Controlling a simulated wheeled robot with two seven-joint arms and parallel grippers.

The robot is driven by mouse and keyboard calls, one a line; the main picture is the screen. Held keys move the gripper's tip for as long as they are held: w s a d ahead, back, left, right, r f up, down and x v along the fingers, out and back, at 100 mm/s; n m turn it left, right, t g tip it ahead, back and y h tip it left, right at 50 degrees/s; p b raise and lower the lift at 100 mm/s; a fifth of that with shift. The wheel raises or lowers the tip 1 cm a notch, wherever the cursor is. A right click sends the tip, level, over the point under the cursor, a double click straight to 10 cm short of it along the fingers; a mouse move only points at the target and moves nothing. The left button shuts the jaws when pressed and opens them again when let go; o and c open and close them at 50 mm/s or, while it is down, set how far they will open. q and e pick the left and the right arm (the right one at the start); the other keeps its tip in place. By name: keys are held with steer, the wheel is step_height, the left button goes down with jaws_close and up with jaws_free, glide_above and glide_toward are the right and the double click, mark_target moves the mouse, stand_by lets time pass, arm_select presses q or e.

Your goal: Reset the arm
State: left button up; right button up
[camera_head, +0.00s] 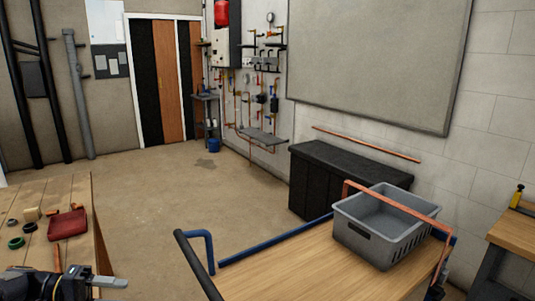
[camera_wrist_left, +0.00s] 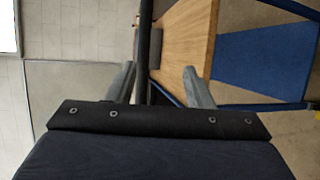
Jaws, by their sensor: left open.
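My left gripper (camera_head: 104,283) shows at the bottom left of the head view, beside the wooden workbench (camera_head: 82,190). In the left wrist view its two grey fingers (camera_wrist_left: 158,75) are spread apart with nothing held between them. A dark bar (camera_wrist_left: 145,40) is seen through the gap, apparently beyond the fingers. My right gripper is in neither view.
A wooden-topped cart (camera_head: 290,270) with a black handle (camera_head: 195,265) and blue rails stands in front, carrying a grey crate (camera_head: 365,244) and a copper pipe (camera_head: 395,205). A red tray (camera_head: 68,224) lies on the workbench. Open floor (camera_head: 150,210) lies between them.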

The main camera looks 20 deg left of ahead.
arm_select(q)
steer(key=s+d+r+m+g+y, duration=0.1)
steer(key=d+r+g+y, duration=0.1)
steer(key=d, duration=0.6)
steer(key=d+r+m+g+y, duration=0.1)
steer(key=d+r+g+y, duration=0.1)
steer(key=d, duration=0.6)
steer(key=s+d+f+m+t+y, duration=0.2)
steer(key=s+d+y, duration=0.4)
steer(key=s+d, duration=0.5)
step_height(320, 180, down, 2)
steer(key=shift+m+t, duration=0.3)
steer(key=shift+t, duration=0.2)
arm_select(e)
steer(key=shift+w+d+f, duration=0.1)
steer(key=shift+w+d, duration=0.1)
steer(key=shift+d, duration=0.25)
